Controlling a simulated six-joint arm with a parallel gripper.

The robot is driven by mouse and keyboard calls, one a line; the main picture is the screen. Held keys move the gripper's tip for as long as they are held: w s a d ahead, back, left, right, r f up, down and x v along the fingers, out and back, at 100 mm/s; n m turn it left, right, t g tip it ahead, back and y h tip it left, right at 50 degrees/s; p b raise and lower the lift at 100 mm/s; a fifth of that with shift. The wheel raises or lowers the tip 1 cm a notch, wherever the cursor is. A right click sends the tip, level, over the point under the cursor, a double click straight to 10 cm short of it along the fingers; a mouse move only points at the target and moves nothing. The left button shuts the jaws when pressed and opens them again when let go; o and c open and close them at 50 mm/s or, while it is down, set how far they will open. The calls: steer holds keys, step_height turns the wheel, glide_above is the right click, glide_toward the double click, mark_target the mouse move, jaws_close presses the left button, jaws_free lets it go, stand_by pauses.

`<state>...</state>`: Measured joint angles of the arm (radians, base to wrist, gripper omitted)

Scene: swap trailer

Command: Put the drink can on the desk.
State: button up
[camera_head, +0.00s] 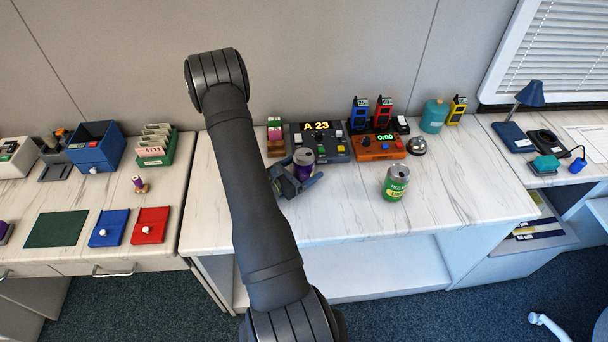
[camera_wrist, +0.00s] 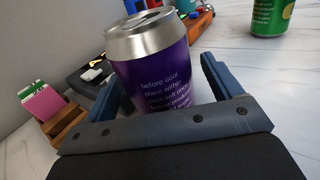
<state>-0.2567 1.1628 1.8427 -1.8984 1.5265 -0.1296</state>
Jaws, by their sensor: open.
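A purple drink can (camera_head: 304,158) with a silver top is on the middle marble-topped desk (camera_head: 345,221), and looks upright. It fills the middle of the wrist view (camera_wrist: 158,75). My gripper (camera_wrist: 163,88) is open, with one blue finger on each side of the purple can; whether either touches it I cannot tell. In the head view my gripper (camera_head: 299,177) is low over the desk, partly hidden by my arm. A green drink can (camera_head: 396,184) stands upright to the right, apart from my gripper; it also shows in the wrist view (camera_wrist: 270,16).
A control panel (camera_head: 320,143) with a lit display, an orange timer box (camera_head: 378,147), a bell (camera_head: 417,146) and a teal bottle (camera_head: 434,116) stand behind the cans. The desk's front right is clear. A left counter (camera_head: 72,200) holds trays and pouches.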

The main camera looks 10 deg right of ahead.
steer(key=shift+c, duration=0.2)
steer(key=c, duration=1.1)
steer(key=shift+r, duration=0.1)
